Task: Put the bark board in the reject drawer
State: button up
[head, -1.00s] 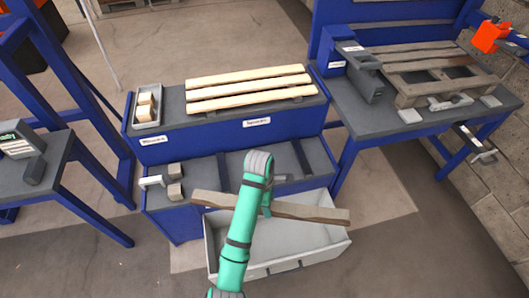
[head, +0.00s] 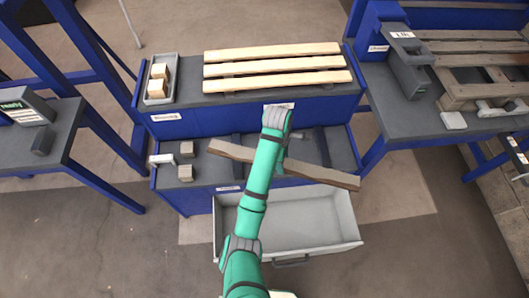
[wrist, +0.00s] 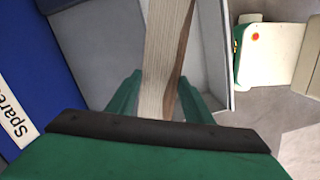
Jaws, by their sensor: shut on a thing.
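My gripper (head: 281,164) is shut on the bark board (head: 330,178), a long grey-brown plank with a darker rough edge. It holds the board near its middle, slanting down to the right, in front of the bench's lower shelf in the head view. In the wrist view the board (wrist: 163,60) runs up between the two green fingers (wrist: 160,103). The reject drawer (head: 345,215), a pale grey open box with a dark handle, is pulled out and looks empty. It lies below the board in the head view; my arm covers part of its left side.
Pale slats (head: 275,70) and a small grey tray (head: 157,88) with blocks lie on the bench top. Small blocks (head: 186,150) sit on the lower shelf's left. A table with a pallet (head: 470,75) stands at right, another table (head: 60,130) at left.

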jog(key=shift+w+a+f, duration=0.65)
jog(key=shift+w+a, duration=0.2)
jog(key=shift+a, duration=0.15)
jog(key=w+a+f, duration=0.6)
jog(key=f, duration=0.1)
jog(key=shift+w+a+f, duration=0.15)
jog(key=shift+a, duration=0.05)
jog(key=shift+w+a+f, duration=0.25)
jog(key=shift+f, duration=0.2)
notch_tip(320, 180, down, 3)
jog(key=shift+w+r, duration=0.1)
jog(key=shift+d, duration=0.35)
jog(key=shift+a, duration=0.2)
jog(key=o, duration=1.2)
jog(key=shift+s+a, duration=0.2)
jog(key=shift+a, duration=0.1)
jog(key=shift+d, duration=0.15)
